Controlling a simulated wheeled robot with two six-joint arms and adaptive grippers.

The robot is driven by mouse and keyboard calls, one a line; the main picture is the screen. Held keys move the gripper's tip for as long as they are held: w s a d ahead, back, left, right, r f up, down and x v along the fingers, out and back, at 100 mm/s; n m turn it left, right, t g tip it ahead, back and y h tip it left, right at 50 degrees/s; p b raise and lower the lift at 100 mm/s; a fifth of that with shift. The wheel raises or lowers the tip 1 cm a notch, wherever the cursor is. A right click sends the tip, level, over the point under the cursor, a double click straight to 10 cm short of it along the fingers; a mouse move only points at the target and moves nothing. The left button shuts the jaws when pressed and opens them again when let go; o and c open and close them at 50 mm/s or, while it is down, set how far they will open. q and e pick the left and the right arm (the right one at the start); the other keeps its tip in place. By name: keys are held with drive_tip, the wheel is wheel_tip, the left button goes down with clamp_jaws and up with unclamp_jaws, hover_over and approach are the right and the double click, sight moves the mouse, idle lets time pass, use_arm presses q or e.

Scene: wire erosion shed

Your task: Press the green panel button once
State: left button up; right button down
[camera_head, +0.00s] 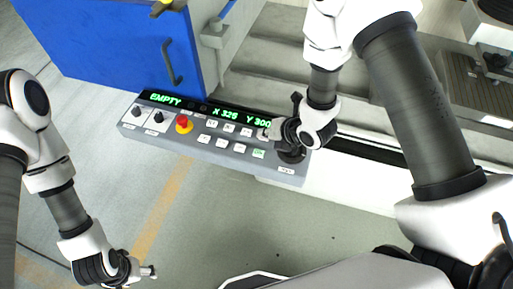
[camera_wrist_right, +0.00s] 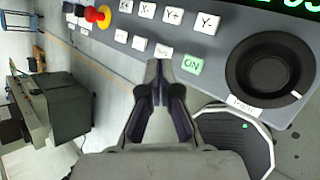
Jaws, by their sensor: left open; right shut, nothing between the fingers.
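The control panel (camera_head: 205,163) has a display strip and rows of small white buttons. The green button (camera_head: 259,153), marked ON in the right wrist view (camera_wrist_right: 191,65), is at the right end of the lower row. My right gripper (camera_head: 270,134) is at the panel's right part, shut and empty. In the right wrist view its fingertips (camera_wrist_right: 158,68) appear just left of the green button, below a white button (camera_wrist_right: 163,51). I cannot tell whether they touch the panel. My left gripper (camera_head: 150,271) is open and empty, low over the floor.
A red knob on a yellow base (camera_head: 183,124) and two black knobs are on the panel's left part. A large black dial (camera_wrist_right: 269,70) sits right of the green button. A blue door (camera_head: 115,45) stands behind the panel. The floor in front is clear.

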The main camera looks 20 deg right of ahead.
sight(260, 153)
use_arm(q)
drive_tip(key=shift+a, duration=0.25)
use_arm(e)
drive_tip(key=shift+w+a+r+n, duration=0.55)
drive_tip(key=shift+r+n, duration=0.1)
drive_tip(key=shift+n, duration=0.35)
use_arm(q)
drive_tip(key=shift+d, duration=0.15)
use_arm(e)
drive_tip(key=shift+d+f, duration=0.15)
wheel_tip(260, 153, down, 8)
drive_tip(key=b, duration=0.5)
drive_tip(key=shift+r, duration=0.2)
use_arm(q)
drive_tip(key=shift+f+b, duration=0.4)
drive_tip(key=shift+f, duration=2.45)
use_arm(e)
drive_tip(key=shift+f, duration=0.5)
use_arm(q)
drive_tip(key=shift+f+b, duration=0.5)
use_arm(e)
drive_tip(key=shift+f, duration=0.4)
